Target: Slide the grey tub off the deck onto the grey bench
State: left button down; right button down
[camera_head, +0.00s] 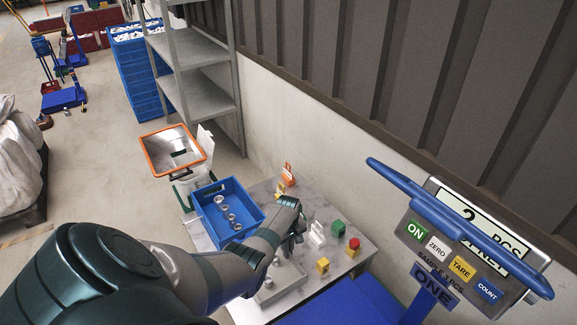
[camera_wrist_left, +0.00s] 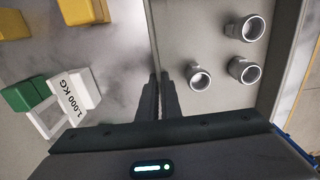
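The grey tub (camera_head: 293,284) lies low in the head view on the grey bench, beside the blue deck (camera_head: 345,303). My arm covers part of it. In the left wrist view the tub (camera_wrist_left: 208,105) holds three round metal castings (camera_wrist_left: 244,70). My left gripper (camera_head: 291,248) reaches down at the tub's far side. In the wrist view its fingers (camera_wrist_left: 159,78) are close together, one on each side of the tub's wall, and look shut on it. The grey bench (camera_head: 334,258) shows around the tub. My right gripper is not in view.
A blue tub (camera_head: 247,205) with castings stands behind. The scale display (camera_head: 470,240) rises at the right. A wall runs behind the bench.

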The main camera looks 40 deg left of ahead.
pick_arm(q)
jog(key=c, duration=1.9)
grip_release()
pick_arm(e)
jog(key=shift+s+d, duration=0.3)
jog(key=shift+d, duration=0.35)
pick_arm(q)
jog(key=shift+r, duration=0.15)
jog(key=shift+r, duration=0.55)
notch_tip(320, 180, up, 4)
jog(key=shift+r+p, duration=0.2)
jog(key=shift+p, duration=0.3)
notch_tip(320, 180, up, 12)
jog(key=shift+f+b, duration=0.15)
jog(key=shift+b, duration=0.3)
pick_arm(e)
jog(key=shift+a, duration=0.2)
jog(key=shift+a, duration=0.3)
pick_arm(q)
jog(key=shift+s, duration=0.1)
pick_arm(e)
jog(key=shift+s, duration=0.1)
